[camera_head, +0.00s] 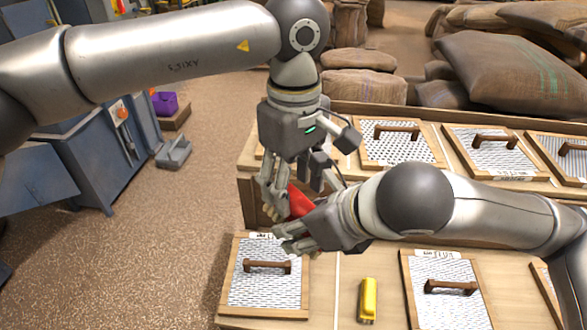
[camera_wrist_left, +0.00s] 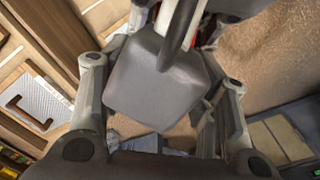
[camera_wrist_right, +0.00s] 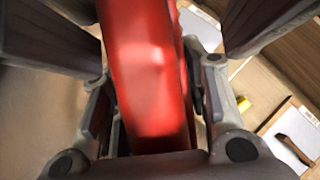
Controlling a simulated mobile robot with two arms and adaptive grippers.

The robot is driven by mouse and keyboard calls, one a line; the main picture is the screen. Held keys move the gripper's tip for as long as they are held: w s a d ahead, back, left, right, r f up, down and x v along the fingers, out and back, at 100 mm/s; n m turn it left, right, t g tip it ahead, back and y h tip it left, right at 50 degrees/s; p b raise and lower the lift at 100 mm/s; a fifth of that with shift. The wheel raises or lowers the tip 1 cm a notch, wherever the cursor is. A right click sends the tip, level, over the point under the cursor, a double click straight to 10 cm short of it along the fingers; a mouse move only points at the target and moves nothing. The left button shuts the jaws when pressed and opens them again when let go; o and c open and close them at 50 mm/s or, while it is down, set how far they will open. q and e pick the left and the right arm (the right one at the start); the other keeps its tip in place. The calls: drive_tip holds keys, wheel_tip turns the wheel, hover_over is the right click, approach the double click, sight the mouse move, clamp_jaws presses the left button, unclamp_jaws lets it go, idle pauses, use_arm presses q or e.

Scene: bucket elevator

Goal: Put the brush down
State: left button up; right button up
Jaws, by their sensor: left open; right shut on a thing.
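A smooth red object (camera_head: 300,203), seemingly the brush, is held up between my two grippers in the head view. My right gripper (camera_head: 292,232) is shut on it, and it fills the middle of the right wrist view (camera_wrist_right: 148,80). Its bristles are not visible. My left gripper (camera_head: 291,193) hangs pointing down right beside the red object, with its fingers apart. In the left wrist view a grey block (camera_wrist_left: 160,85) shows between the left fingers, with a little red behind it. I cannot tell whether the left fingers touch the red object.
Below lies a wooden bench with several framed mesh panels with brown handles, one at front left (camera_head: 267,285). A yellow object (camera_head: 368,298) lies on bare wood between two front panels. Sacks (camera_head: 510,75) are piled behind. Open floor (camera_head: 130,265) and blue machinery (camera_head: 95,165) are at left.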

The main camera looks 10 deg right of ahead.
use_arm(q)
drive_tip(key=shift+d, duration=0.1)
drive_tip(key=c, duration=1.2)
use_arm(e)
drive_tip(key=shift+s+a, duration=0.15)
drive_tip(key=o, duration=1.3)
drive_tip(key=shift+c, duration=0.2)
drive_tip(key=shift+o, duration=0.9)
